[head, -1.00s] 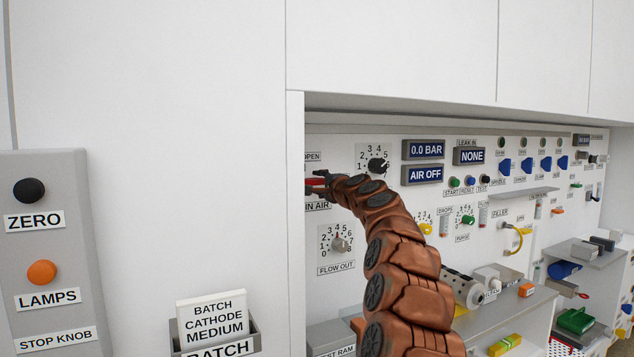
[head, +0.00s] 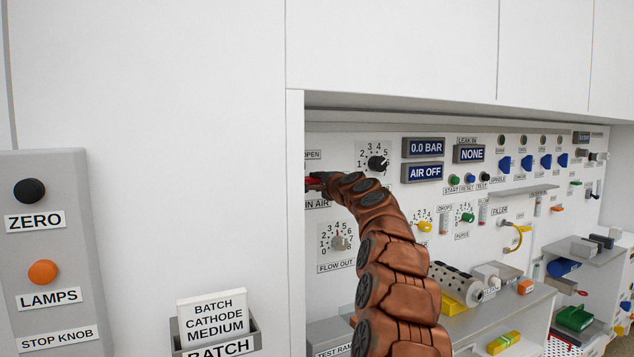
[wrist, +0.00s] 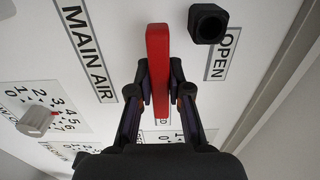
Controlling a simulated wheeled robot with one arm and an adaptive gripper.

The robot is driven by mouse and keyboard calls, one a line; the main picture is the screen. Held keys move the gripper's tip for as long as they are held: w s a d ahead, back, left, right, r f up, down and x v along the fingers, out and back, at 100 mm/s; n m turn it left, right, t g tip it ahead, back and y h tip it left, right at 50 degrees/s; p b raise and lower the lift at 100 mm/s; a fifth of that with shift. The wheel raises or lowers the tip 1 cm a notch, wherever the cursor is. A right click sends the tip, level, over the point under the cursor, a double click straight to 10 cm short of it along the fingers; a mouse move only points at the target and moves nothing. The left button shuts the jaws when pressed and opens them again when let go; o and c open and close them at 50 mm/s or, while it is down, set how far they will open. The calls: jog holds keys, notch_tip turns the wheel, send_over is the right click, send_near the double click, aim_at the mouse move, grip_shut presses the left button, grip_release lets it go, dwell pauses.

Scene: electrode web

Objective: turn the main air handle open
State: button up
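The main air handle is a red bar, seen in the wrist view (wrist: 158,60) between the MAIN AIR label (wrist: 85,45) and the OPEN label (wrist: 222,55). My gripper (wrist: 159,72) has one dark finger on each side of the bar, with the tips closed against it. A black stub (wrist: 208,23) stands by the OPEN label, apart from the bar. In the head view only a bit of the red handle (head: 314,183) shows beside my gripper (head: 318,181), by the cabinet's left edge. The display (head: 423,173) reads AIR OFF and the one above (head: 423,148) reads 0.0 BAR.
A black dial (head: 376,162) sits right of my gripper and the FLOW OUT knob (head: 340,242) below it. The recess's left side wall (head: 295,200) is close to my gripper. A shelf (head: 520,310) with several items lies lower right.

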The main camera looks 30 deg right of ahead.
grip_shut()
